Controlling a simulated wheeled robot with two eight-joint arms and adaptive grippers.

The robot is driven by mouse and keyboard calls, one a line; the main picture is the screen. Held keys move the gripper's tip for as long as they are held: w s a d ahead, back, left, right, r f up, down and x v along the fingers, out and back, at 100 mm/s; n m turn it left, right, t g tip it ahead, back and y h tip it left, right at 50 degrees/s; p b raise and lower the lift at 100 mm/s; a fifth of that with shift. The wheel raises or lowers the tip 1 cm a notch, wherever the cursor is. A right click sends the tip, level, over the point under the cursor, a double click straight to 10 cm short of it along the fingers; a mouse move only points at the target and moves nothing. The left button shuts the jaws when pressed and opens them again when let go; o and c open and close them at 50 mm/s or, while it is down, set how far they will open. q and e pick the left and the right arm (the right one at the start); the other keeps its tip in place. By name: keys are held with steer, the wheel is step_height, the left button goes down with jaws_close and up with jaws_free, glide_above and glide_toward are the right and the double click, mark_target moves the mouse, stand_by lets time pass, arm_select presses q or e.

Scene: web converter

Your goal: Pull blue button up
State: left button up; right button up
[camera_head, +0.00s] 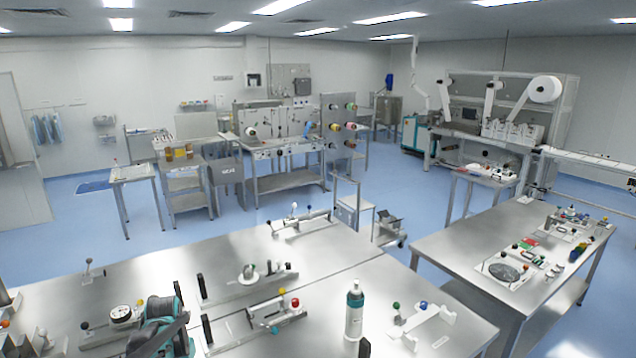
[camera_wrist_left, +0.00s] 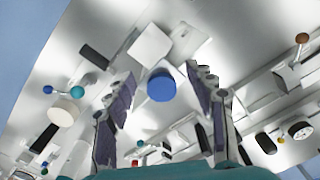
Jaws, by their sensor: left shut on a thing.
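A round blue button (camera_wrist_left: 160,85) shows in the left wrist view, between the two dark padded fingers of my left gripper (camera_wrist_left: 160,76). The gripper is shut on it, though slim gaps seem to show beside the button from this angle. A white square block (camera_wrist_left: 150,45) lies just beyond the button. In the head view, teal and dark parts of my left arm show at the lower left, over the near bench; the gripped button cannot be made out there. My right gripper is in neither view.
The near steel bench (camera_head: 150,268) carries several small fixtures with coloured knobs. Another bench (camera_head: 455,245) stands at the right, beyond a gap.

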arm_select(q)
steer(key=shift+a+r, duration=0.15)
steer(key=shift+a, duration=0.15)
stand_by(0.6)
steer(key=shift+d+r+p, duration=0.1)
steer(key=shift+r+p, duration=0.55)
steer(key=shift+r, duration=0.25)
stand_by(0.5)
steer(key=o, duration=1.4)
steer(key=shift+r, duration=0.1)
steer(key=shift+r+p, duration=1.75)
steer(key=shift+r, duration=1.15)
